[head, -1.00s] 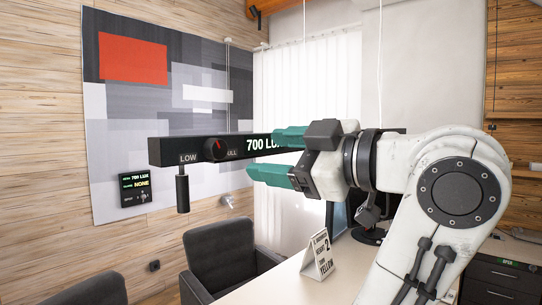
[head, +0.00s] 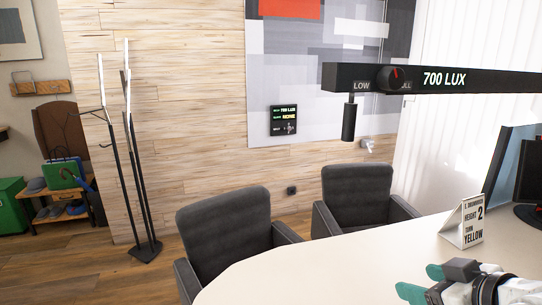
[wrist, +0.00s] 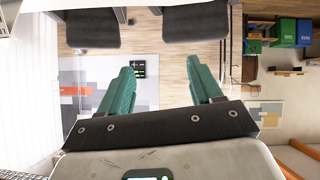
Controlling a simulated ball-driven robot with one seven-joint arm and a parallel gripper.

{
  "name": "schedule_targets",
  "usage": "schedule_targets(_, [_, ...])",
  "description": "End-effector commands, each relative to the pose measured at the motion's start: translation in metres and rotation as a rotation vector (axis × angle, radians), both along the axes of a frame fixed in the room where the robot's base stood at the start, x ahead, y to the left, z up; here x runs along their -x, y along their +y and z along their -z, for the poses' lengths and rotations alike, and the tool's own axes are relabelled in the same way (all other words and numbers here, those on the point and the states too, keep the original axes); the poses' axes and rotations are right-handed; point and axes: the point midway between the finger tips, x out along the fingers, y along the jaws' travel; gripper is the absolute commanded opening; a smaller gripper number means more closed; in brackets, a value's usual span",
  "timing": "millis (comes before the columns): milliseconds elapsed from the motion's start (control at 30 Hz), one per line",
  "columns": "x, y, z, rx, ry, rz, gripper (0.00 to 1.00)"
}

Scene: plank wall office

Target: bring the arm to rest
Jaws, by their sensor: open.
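My gripper (head: 421,282) is at the lower right of the head view, low over the white table (head: 330,262), with part of my arm cut off by the frame edge. Its teal fingers are spread with nothing between them. In the wrist view my gripper (wrist: 160,66) also shows open and empty, both fingers apart. That view looks upside down, with the dark chairs (wrist: 195,25) at the top and the wall behind.
A dark hanging bar (head: 480,82) reading 700 LUX crosses the upper right, with a knob and a hanging handle (head: 349,120). A sign (head: 464,222) and a monitor (head: 510,165) stand on the table. Two chairs (head: 225,235) flank it. A coat stand (head: 140,190) is left.

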Motion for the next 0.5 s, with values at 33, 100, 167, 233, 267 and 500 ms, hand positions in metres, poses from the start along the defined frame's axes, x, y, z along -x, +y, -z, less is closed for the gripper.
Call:
schedule_targets(33, [0.012,-0.001,0.035,-0.014,0.076,0.028,0.65])
schedule_targets(100, [0.030,-0.003,0.076,-0.030,0.170,0.073,0.65])
schedule_targets(167, [0.048,-0.004,0.110,-0.041,0.250,0.112,0.65])
schedule_targets(233, [0.073,-0.006,0.149,-0.049,0.343,0.159,0.65])
schedule_targets(267, [0.084,-0.007,0.164,-0.051,0.383,0.181,0.65])
schedule_targets(500, [0.192,-0.012,0.268,-0.039,0.675,0.341,0.65])
